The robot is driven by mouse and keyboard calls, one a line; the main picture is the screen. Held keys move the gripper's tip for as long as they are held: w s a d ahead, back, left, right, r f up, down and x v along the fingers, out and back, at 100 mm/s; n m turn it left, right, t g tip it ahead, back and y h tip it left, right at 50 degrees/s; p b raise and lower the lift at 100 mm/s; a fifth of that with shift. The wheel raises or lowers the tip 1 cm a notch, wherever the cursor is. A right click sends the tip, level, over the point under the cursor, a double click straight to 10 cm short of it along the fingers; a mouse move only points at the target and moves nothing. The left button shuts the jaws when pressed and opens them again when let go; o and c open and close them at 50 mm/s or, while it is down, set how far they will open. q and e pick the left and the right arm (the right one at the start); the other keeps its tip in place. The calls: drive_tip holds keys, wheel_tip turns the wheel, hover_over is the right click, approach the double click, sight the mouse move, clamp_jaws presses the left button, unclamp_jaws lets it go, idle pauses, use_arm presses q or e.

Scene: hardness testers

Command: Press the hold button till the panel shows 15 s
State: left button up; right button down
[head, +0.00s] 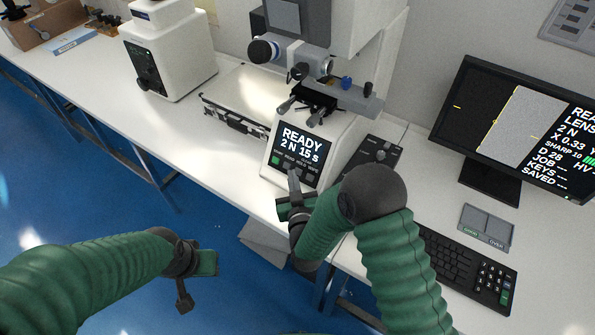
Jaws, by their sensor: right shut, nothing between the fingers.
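The tester's front panel (298,152) is a dark screen on the white machine. It reads READY, 2 N 15 s. A row of small labelled buttons (296,166) runs along its lower edge, with a green one at the left end. My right gripper (293,178) is shut and empty. Its tip is just in front of the panel's lower edge, below the button row. I cannot tell whether it touches a button. My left gripper (184,300) hangs over the blue floor, left of the bench and away from the panel. Its jaw opening is unclear.
A monitor (520,125), a keyboard (465,268) and a grey GOOD/OVER tray (486,228) stand to the right. A black control box (374,157) sits beside the tester. The bench's front-left stretch is clear.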

drive_tip(key=s+a+r+p, duration=0.2)
drive_tip(key=s, duration=0.1)
drive_tip(key=shift+s+a+r, duration=0.25)
drive_tip(key=shift+a+r, duration=0.05)
drive_tip(key=shift+w+d, duration=0.1)
idle(0.5)
drive_tip(key=s+d+m+g+h, duration=0.1)
drive_tip(key=s+d+m+g, duration=0.1)
drive_tip(key=s+d+g, duration=1.2)
drive_tip(key=s+d, duration=0.5)
drive_tip(key=s, duration=0.3)
drive_tip(key=shift+s+d+r, duration=0.25)
drive_tip(key=shift+d, duration=0.15)
drive_tip(key=shift+d, duration=0.2)
